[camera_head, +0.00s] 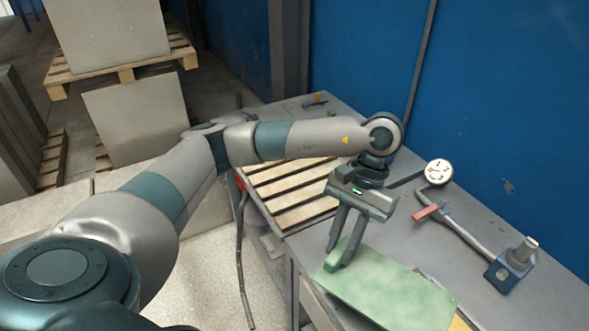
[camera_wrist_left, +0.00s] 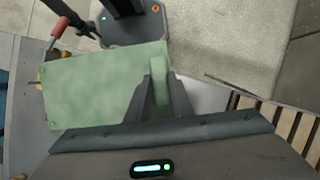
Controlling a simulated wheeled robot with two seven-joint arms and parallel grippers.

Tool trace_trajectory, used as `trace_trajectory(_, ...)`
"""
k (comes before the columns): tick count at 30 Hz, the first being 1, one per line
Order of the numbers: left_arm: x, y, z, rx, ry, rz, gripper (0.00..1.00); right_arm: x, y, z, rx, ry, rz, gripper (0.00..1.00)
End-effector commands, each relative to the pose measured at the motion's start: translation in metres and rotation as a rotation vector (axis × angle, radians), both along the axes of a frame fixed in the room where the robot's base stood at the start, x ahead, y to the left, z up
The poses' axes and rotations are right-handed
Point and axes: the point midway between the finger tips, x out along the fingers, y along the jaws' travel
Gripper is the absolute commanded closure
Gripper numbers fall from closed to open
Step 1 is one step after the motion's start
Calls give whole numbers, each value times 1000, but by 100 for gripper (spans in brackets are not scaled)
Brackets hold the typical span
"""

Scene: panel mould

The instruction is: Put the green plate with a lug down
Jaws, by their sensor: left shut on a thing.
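The green plate (camera_head: 392,296) is flat and mottled, and shows at the front of the grey table in the head view. Its lug (camera_head: 334,262) stands at the plate's left end. My left gripper (camera_head: 342,258) comes down from above and is shut on the lug. In the left wrist view, the plate (camera_wrist_left: 100,88) spreads to the left of the fingers, and the lug (camera_wrist_left: 160,95) lies between the fingertips (camera_wrist_left: 163,95). I cannot tell whether the plate touches the table. My right gripper is not in view.
A slatted wooden pallet (camera_head: 290,200) lies left of the gripper. A blue wall (camera_head: 500,100) rises behind the grey table (camera_head: 440,240).

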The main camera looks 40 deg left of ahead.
Motion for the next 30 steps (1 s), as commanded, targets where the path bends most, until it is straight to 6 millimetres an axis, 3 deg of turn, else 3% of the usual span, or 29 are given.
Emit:
trace_trajectory(8,3,-1,0,-1,0,25,100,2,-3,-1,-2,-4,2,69)
trace_trajectory(14,24,-3,-6,-4,1,215,100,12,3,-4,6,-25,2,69)
trace_trajectory(22,85,-1,-13,-5,2,781,100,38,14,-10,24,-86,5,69)
trace_trajectory(30,150,17,-14,-8,0,1429,100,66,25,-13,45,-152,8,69)
